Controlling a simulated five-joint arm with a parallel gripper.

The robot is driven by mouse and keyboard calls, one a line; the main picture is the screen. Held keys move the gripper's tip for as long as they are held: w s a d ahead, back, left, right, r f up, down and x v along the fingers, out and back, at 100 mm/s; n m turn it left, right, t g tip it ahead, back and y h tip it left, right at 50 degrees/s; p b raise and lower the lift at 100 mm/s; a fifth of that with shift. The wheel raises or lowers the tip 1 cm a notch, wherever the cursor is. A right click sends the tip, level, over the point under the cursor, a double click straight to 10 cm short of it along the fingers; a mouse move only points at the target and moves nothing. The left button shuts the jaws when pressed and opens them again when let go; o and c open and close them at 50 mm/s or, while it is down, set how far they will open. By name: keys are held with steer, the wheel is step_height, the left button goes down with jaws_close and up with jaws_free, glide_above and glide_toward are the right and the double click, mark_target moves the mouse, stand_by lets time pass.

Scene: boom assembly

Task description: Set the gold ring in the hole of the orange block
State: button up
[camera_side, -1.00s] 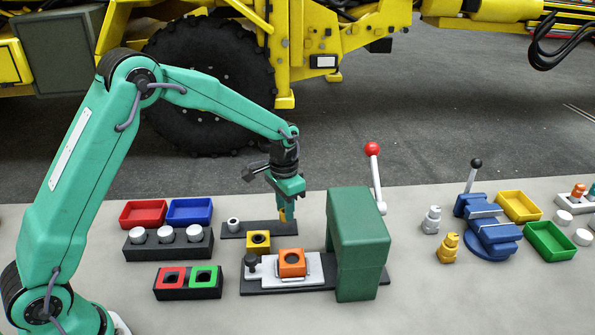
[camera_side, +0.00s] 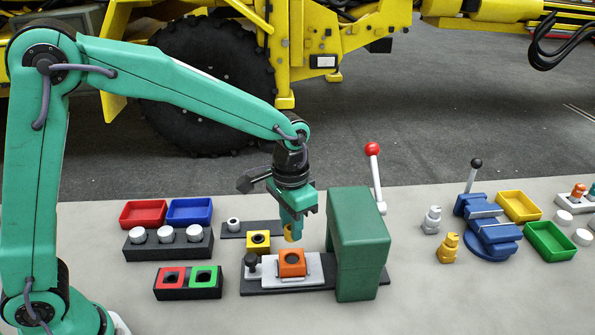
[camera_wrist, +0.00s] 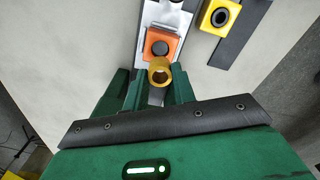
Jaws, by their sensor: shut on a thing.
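The gold ring (camera_side: 293,233) is held between the fingers of my gripper (camera_side: 291,222), which is shut on it. In the wrist view the ring (camera_wrist: 160,71) sits between the two green fingertips (camera_wrist: 149,86). The orange block (camera_side: 291,263) with a dark round hole stands on the white plate (camera_side: 314,267) of the black-based fixture. In the side view the ring is above the block, apart from it. In the wrist view the block (camera_wrist: 171,44) lies just beyond the ring, and its hole shows uncovered.
A yellow block (camera_side: 258,239) with a hole stands just left of the orange block. The tall green press housing (camera_side: 358,240) stands close on the right. A dark knob (camera_side: 251,261) is at the plate's left. Red and green square blocks (camera_side: 188,280) sit at the front left.

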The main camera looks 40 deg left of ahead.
steer(key=shift+f, duration=0.2)
steer(key=shift+f, duration=2.25)
steer(key=shift+f, duration=1)
stand_by(1.0)
